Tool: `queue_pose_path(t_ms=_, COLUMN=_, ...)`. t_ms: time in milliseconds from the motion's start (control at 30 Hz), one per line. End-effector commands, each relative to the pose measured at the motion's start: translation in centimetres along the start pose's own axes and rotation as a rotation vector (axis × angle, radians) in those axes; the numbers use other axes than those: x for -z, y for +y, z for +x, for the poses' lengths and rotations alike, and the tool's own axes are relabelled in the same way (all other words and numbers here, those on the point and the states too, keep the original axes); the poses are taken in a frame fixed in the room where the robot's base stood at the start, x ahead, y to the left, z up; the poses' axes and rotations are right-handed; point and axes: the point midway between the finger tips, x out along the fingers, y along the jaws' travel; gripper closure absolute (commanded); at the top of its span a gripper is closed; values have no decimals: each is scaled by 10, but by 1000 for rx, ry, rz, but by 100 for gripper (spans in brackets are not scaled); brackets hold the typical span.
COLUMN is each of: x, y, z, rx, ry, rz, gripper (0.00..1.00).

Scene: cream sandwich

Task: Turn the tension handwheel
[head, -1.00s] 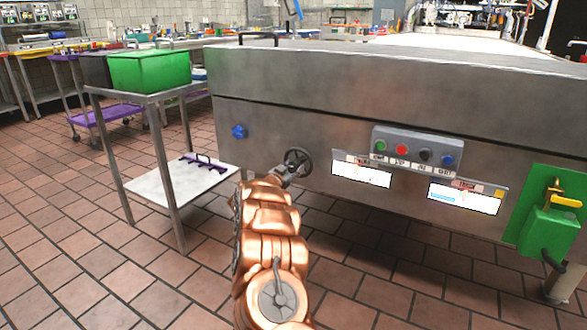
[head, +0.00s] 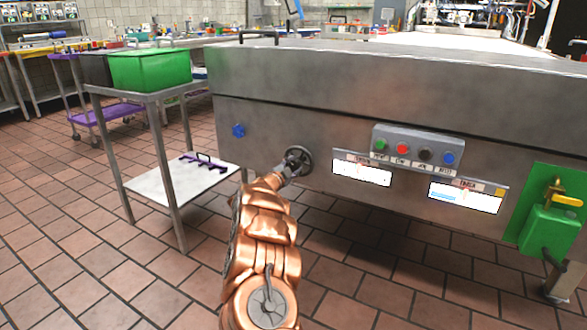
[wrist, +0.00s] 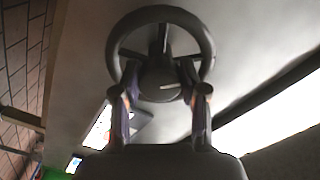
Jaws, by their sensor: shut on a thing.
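The tension handwheel (head: 298,160) is a dark grey spoked wheel on the front steel panel of the machine. In the wrist view the handwheel (wrist: 160,12) fills the upper middle, with its hub and spokes facing me. My gripper (wrist: 160,88) has its two fingers on either side of the hub, inside or against the lower part of the rim. It is shut on the handwheel. In the head view my gripper (head: 286,173) meets the wheel from the lower left, and my arm partly hides the contact.
A button box (head: 418,148) and two label screens sit right of the wheel. A blue knob (head: 238,131) is to its left. A green lockout box (head: 548,230) is at the far right. A steel cart (head: 150,96) with a green bin (head: 150,69) stands at the left.

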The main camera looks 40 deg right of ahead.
Motion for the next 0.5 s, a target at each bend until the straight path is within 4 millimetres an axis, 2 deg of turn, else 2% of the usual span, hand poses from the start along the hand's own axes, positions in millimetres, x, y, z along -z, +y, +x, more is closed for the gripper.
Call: queue_pose_path(t_ms=500, x=1, y=0, z=0, rx=-1, ry=1, rz=68, gripper=92)
